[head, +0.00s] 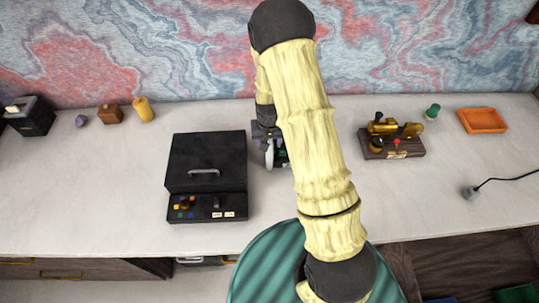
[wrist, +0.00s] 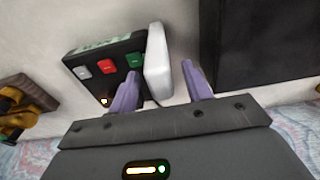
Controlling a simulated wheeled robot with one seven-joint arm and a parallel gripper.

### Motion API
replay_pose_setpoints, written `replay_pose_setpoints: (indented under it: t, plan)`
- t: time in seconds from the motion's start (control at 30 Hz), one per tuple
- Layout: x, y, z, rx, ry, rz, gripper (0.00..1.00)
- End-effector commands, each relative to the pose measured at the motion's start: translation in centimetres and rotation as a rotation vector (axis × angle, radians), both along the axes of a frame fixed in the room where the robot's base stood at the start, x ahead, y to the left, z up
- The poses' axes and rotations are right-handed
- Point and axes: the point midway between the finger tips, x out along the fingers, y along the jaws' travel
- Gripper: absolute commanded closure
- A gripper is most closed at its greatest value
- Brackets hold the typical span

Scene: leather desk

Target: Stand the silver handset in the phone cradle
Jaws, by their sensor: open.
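The silver handset (wrist: 157,60) is a pale rounded slab in the wrist view. It stands against the right side of the black phone cradle (wrist: 92,60), which carries white, red and green buttons. I cannot tell if it is fully seated. My gripper (wrist: 160,70) is open, its two purple fingers apart, with the handset's near end between them in the picture. Touch cannot be judged. In the head view my gripper (head: 268,140) is over the desk's middle, and my arm hides most of the cradle. A sliver of the handset (head: 269,154) shows below the gripper.
A black box with a handle (head: 207,160) and a control panel stands close on the left. A wooden-based brass device (head: 391,138) stands to the right, with an orange tray (head: 482,120) and a plug (head: 470,192) beyond. Small items line the back left.

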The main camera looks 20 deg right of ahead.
Motion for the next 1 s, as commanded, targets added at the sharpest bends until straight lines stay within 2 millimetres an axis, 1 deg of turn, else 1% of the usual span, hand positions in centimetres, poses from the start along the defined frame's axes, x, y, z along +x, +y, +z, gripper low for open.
replay_pose_setpoints:
  t: [0.33, 0.37, 0.4, 0.47, 0.6, 1.0]
  plan:
    - [0.00, 0.01, 0.03, 0.000, 0.000, 0.000, 0.51]
    - [0.00, 0.01, 0.03, 0.000, 0.000, 0.000, 0.53]
    - [0.00, 0.01, 0.03, 0.000, 0.000, 0.000, 0.61]
    - [0.00, 0.01, 0.04, 0.000, 0.000, 0.000, 0.72]
    - [0.00, 0.01, 0.04, 0.000, 0.000, 0.000, 1.00]
    - [0.05, 0.02, 0.37, 0.000, -0.001, 0.000, 1.00]
